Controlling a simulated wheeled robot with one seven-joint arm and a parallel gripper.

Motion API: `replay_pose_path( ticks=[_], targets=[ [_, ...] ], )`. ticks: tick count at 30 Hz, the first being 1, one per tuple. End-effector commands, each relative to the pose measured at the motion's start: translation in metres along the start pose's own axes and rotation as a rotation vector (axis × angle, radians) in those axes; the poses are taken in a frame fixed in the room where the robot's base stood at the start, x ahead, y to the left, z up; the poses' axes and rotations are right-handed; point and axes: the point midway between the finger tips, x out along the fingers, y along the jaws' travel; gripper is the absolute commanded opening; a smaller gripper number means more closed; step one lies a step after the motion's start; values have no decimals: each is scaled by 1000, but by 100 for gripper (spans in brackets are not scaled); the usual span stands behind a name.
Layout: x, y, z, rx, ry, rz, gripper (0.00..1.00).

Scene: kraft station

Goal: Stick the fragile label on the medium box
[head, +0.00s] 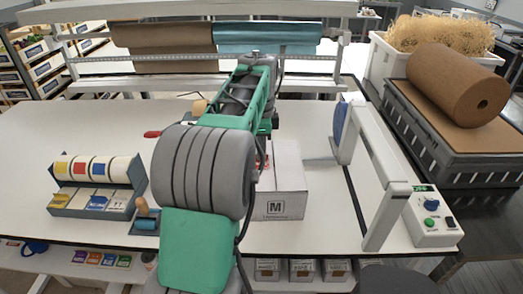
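The medium box (288,182) is a white box with a dark square "M" on its front. It stands on the white table right of my forearm, which covers its left side. The print is too small to read, so I cannot tell which is the fragile label. My arm reaches forward over the table. My gripper is hidden behind my own arm, and I cannot see whether it holds a label.
A grey arch-shaped frame (376,190) stands right of the box, with a control box (432,222) beside it. Brown and blue rolls (165,42) hang at the back. The table's far left is clear.

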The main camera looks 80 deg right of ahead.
Motion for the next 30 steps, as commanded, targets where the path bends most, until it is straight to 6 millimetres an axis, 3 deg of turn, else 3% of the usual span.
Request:
replay_pose_path(
  ticks=[14,24,30],
  targets=[
    [4,0,0,0,0,1,0],
    [4,0,0,0,0,0,26],
    [4,0,0,0,0,0,26]
  ],
)
